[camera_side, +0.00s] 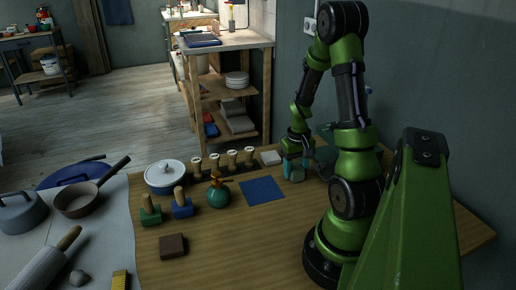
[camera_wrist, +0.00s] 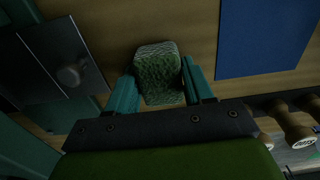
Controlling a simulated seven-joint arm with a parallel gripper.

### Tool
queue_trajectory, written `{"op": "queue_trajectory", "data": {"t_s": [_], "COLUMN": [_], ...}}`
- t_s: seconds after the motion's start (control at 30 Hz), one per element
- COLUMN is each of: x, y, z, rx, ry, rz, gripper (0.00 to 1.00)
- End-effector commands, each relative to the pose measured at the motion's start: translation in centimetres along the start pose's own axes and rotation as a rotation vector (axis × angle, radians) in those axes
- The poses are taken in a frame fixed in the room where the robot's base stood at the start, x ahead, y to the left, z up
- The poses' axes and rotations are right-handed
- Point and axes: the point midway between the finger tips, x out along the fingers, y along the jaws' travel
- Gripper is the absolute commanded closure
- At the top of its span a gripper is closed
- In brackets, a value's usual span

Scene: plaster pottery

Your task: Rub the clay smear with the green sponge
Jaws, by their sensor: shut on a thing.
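My gripper (camera_side: 294,172) is low over the far part of the wooden table, right of the blue square mat. In the wrist view its teal fingers (camera_wrist: 158,70) are shut on the green sponge (camera_wrist: 158,80), a rough green block with a paler edge. One finger lies along each side of it. In the side view the sponge is hard to make out between the fingers. I cannot tell whether its underside touches the table. I cannot make out the clay smear in either view.
The blue mat (camera_side: 262,190) lies flat. A white block (camera_side: 271,158) and several wooden-handled stamps (camera_side: 232,160) stand behind it. A grey plate with a knob (camera_wrist: 62,60) shows beside the sponge.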

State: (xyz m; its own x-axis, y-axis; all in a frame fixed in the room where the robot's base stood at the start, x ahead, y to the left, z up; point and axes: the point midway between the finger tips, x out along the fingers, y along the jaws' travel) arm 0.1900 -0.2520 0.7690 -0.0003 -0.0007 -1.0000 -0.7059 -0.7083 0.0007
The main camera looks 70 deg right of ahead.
Motion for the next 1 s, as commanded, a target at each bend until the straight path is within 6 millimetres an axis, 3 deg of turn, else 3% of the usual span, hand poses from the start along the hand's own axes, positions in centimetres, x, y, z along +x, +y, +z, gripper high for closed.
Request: {"op": "queue_trajectory", "data": {"t_s": [0.7,1.0], "x": [0.0,0.0], "y": [-6.7,-3.8], "z": [0.0,0.1], "rx": [-0.002,0.006], "ry": [-0.001,-0.001], "rz": [0.000,0.000], "gripper": [0.73,0.73]}}
